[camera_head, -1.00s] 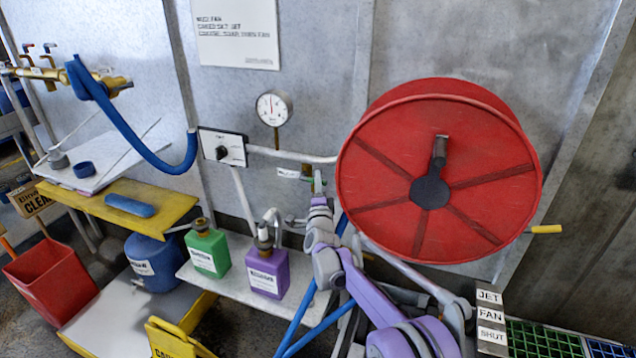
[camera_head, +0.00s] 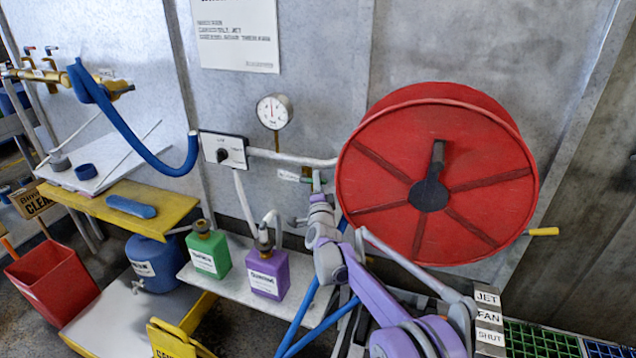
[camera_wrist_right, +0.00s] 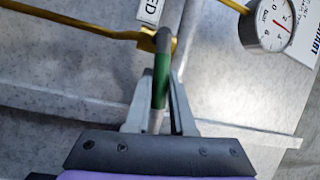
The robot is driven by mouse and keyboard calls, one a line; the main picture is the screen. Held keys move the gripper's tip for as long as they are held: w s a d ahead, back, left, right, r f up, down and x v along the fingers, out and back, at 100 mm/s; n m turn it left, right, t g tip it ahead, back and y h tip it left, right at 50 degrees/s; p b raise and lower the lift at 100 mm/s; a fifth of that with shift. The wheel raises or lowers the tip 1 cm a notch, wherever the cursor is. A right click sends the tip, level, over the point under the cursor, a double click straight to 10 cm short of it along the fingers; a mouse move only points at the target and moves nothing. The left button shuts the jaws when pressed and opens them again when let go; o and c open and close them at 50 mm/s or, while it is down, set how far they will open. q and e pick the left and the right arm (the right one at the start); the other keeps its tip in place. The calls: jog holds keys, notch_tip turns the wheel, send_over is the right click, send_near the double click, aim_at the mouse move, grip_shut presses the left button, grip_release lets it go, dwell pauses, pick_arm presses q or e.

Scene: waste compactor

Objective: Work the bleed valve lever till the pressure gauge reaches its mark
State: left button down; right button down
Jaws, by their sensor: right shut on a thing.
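The bleed valve lever, a green-sleeved handle (camera_wrist_right: 161,78), stands between the fingers of my right gripper (camera_wrist_right: 158,118) in the right wrist view. That gripper is shut on it. In the head view my right gripper (camera_head: 319,200) reaches up to the small green lever (camera_head: 316,181) below the pipe, left of the red reel; the fingertips are small there. The round white pressure gauge (camera_head: 273,111) is on the wall above; it also shows in the right wrist view (camera_wrist_right: 272,25) with a red needle. Its exact reading and mark are too small to tell. My left gripper is not in view.
A large red hose reel (camera_head: 400,215) stands close on the right. A green container (camera_head: 208,250) and a purple container (camera_head: 267,274) sit on a shelf to the lower left. A switch box (camera_head: 224,150) and a white pipe (camera_head: 290,155) are on the wall behind.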

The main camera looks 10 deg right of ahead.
jog(key=shift+a+r+n+g, duration=0.1)
jog(key=shift+r+n+g, duration=0.25)
jog(key=shift+n, duration=0.45)
jog(key=shift+w+r+n+y, duration=0.1)
jog(key=shift+r+n+y, duration=0.05)
jog(key=shift+n+y, duration=0.15)
jog(key=shift+w+a+r+n+g+b, duration=0.15)
jog(key=shift+r+n+g+b, duration=0.2)
jog(key=shift+n+b, duration=0.2)
jog(key=shift+a+r+n+g+b, duration=0.2)
jog(key=shift+n+g+b, duration=0.15)
jog(key=shift+n, duration=0.2)
jog(key=c, duration=0.8)
grip_release()
jog(key=shift+o, duration=0.2)
jog(key=s+a, duration=0.1)
jog(key=s, duration=0.9)
jog(key=shift+s+a+r, duration=0.3)
jog(key=shift+s+r, duration=0.05)
jog(key=shift+r, duration=0.1)
